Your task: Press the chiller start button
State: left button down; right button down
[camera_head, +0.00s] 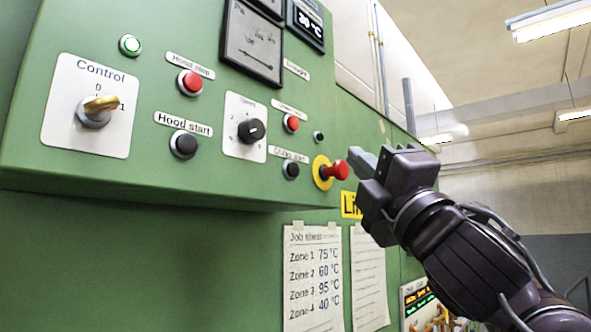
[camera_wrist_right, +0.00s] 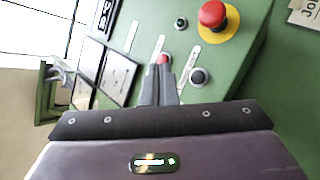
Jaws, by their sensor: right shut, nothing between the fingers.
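The chiller start button (camera_head: 291,170) is a round black button under a small blurred label on the green panel, left of the yellow-ringed emergency stop (camera_head: 328,172). In the right wrist view I take the black button (camera_wrist_right: 199,76) just right of the fingertips to be the same one. My right gripper (camera_head: 360,160) is shut and empty, right of the button in the head view, its tips overlapping the area beside the emergency stop. The closed fingers also show in the right wrist view (camera_wrist_right: 164,72), pointing at the panel near a red button (camera_wrist_right: 163,58). No contact is visible. My left gripper is out of view.
A red button (camera_head: 291,123) sits above the black one, with a small dark knob (camera_head: 318,137) beside it. A selector dial (camera_head: 250,131), the hood start button (camera_head: 184,144) and hood stop button (camera_head: 190,83) lie further left. Paper sheets (camera_head: 313,275) hang below the panel overhang.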

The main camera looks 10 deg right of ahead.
aim_at(293, 170)
jog(key=w+a, duration=0.5)
jog(key=w, duration=0.1)
jog(key=shift+w, duration=0.25)
jog(key=shift+w+a, duration=0.15)
dwell(1.9)
jog(key=shift+w+a, duration=0.1)
jog(key=shift+w, duration=0.1)
jog(key=shift+w+a+b, duration=0.25)
jog(key=shift+b, duration=0.1)
dwell(0.8)
jog(key=shift+d, duration=0.1)
jog(key=shift+s+d, duration=0.4)
jog(key=shift+s, duration=0.2)
